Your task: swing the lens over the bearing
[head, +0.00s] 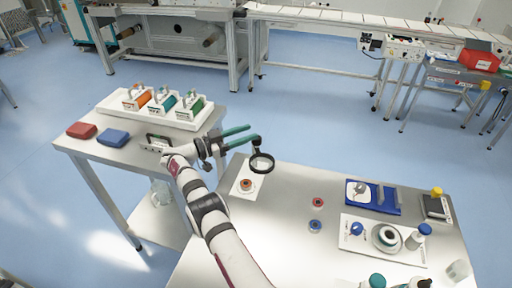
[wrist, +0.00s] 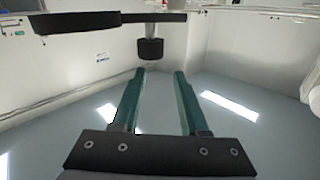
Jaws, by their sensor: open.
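The lens (head: 262,163) is a round dark-rimmed magnifier on a short dark arm, standing at the left end of the bench in the head view. The bearing (head: 246,185) is a small ring with an orange middle on a white card, just to the lower left of the lens. The lens is beside it, not over it in this view. My gripper (head: 253,133) has two green fingers, open and empty, just behind the lens's arm. In the wrist view, the fingers (wrist: 160,71) point at a black knob (wrist: 150,50) under a dark bar, with a dark disc edge at upper left.
Red (head: 318,203) and blue (head: 315,226) small round parts lie on the bench's clear middle. A blue tray (head: 388,210) and a white mat with several items are at the right. On the left table stand a white tray (head: 195,121) of coloured units and red and blue boxes.

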